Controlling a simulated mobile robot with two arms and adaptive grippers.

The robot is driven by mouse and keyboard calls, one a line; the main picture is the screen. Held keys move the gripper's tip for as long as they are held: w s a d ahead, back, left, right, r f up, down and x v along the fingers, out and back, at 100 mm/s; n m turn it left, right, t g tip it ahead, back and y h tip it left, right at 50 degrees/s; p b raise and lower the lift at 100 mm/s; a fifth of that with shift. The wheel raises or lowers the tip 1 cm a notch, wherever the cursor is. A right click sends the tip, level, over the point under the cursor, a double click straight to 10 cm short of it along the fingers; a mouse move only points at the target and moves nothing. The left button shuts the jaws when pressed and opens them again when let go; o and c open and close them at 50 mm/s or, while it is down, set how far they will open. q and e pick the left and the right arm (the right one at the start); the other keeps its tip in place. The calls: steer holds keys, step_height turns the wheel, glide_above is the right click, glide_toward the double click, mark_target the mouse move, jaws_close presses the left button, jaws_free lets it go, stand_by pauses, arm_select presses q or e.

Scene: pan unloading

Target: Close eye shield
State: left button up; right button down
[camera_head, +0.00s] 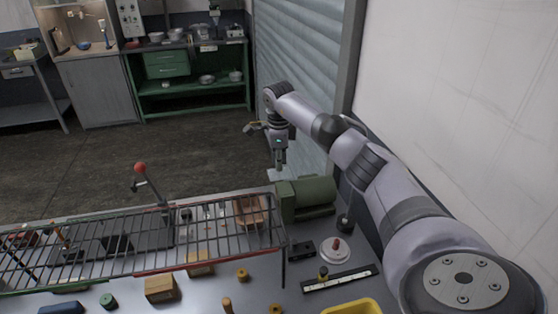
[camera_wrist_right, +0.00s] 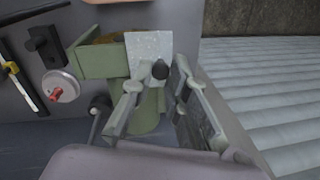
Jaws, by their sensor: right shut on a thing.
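The green grinder-like machine (camera_head: 308,196) stands at the right end of the bench, and its green body also shows in the right wrist view (camera_wrist_right: 100,62). The eye shield (camera_wrist_right: 148,48) is a pale speckled plate at the machine, with a dark round knob in front of it. My right gripper (camera_head: 280,165) reaches down to the machine from above and behind it. In the right wrist view its fingers (camera_wrist_right: 170,72) close around the knob area of the shield; the exact contact is partly hidden. My left gripper is not in view.
A wire rack (camera_head: 130,243) runs along the bench. A white disc with a red knob (camera_head: 336,251), a dark bar (camera_head: 342,278) and a yellow bin (camera_head: 352,307) lie in front of the machine. A ribbed shutter (camera_head: 295,60) and a wall stand close on the right.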

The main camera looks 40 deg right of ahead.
steer(key=shift+w+f, duration=0.1)
stand_by(0.3)
steer(key=shift+w+f+g+y, duration=0.1)
steer(key=shift+g+y, duration=0.2)
steer(key=shift+g, duration=0.2)
steer(key=shift+d, duration=0.1)
steer(key=c, duration=1.5)
jaws_free()
steer(key=shift+w+d, duration=0.1)
steer(key=shift+c, duration=0.2)
step_height(320, 180, up, 12)
steer(key=shift+w, duration=0.2)
